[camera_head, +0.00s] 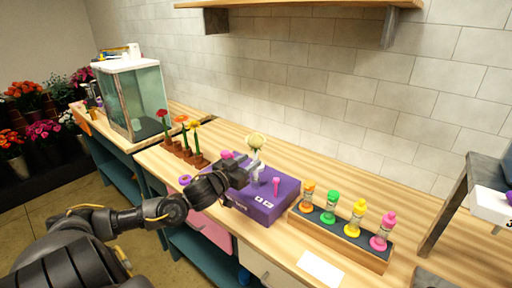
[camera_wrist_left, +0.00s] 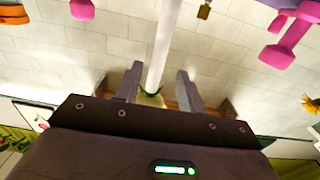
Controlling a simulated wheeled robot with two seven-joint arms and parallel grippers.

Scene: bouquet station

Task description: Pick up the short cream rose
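The short cream rose (camera_head: 256,140) stands upright at the purple box (camera_head: 262,205), its bloom above my left gripper (camera_head: 252,172). In the left wrist view, which looks upside down, its pale stem (camera_wrist_left: 166,40) runs between the two grey fingers of my left gripper (camera_wrist_left: 160,72). The fingers are apart, with a visible gap on each side of the stem. The cream bloom (camera_wrist_left: 150,99) shows only partly, cut off by the gripper body. My right gripper is not in view.
Pink pegs (camera_head: 276,186) stand on the purple box close to the gripper. A tray (camera_head: 345,248) of bottles with coloured tops sits to the right. Red, orange and yellow flowers in brown pots (camera_head: 184,153) stand left. A white card (camera_head: 320,269) lies in front.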

